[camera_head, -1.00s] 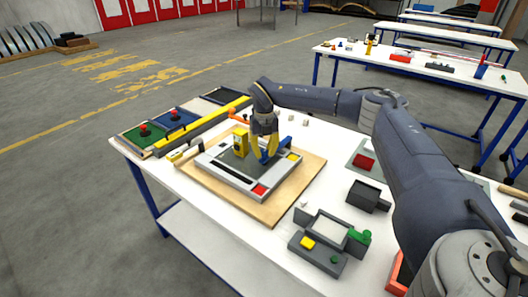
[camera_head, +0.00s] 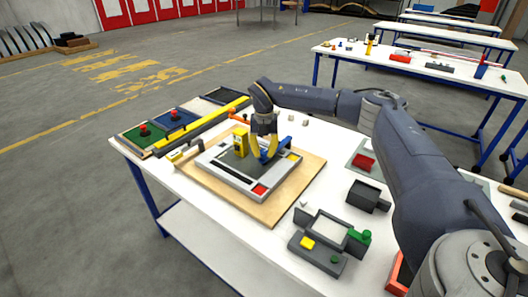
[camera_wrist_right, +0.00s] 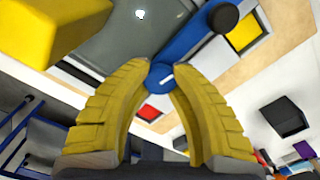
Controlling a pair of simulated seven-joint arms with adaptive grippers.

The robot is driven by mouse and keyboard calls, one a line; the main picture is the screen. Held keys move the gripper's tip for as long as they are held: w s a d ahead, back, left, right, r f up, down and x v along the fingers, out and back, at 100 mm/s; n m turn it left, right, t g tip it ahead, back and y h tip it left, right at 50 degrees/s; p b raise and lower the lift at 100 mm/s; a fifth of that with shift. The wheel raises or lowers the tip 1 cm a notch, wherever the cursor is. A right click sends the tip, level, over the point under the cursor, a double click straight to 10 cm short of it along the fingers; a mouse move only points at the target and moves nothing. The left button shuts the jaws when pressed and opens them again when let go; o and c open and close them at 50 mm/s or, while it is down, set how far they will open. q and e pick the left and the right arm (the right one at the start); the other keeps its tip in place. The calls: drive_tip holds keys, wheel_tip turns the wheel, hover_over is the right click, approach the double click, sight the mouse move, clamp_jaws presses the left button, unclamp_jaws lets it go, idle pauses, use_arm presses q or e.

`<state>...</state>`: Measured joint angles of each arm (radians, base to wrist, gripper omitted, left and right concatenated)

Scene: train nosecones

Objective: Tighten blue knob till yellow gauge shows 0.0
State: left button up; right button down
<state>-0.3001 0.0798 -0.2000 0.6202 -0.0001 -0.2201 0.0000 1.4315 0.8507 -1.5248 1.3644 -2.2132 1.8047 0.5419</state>
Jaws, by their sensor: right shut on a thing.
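My right gripper (camera_head: 266,158) points down over the grey fixture plate (camera_head: 228,175) on the wooden board. In the right wrist view its two yellow fingers are shut on the round blue knob (camera_wrist_right: 160,77), which has a white mark on top. A blue arm (camera_wrist_right: 197,35) with a black round end reaches from beside the knob to the upper right. The yellow gauge (camera_head: 240,141) stands on the plate left of the gripper; its reading is too small to make out. A yellow block also fills the upper left of the wrist view (camera_wrist_right: 60,25). My left gripper is not in view.
An orange clamp handle (camera_head: 238,118) is behind the gauge. A yellow level (camera_head: 200,127) and green and blue trays lie at the table's left. A grey device with a green knob (camera_head: 320,240) and a dark box (camera_head: 368,196) stand to the right.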

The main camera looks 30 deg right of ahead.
sight(264, 151)
drive_tip(key=c, duration=1)
unclamp_jaws()
drive_tip(key=shift+o, duration=0.2)
drive_tip(key=shift+r, duration=0.1)
wheel_tip(264, 151, up, 12)
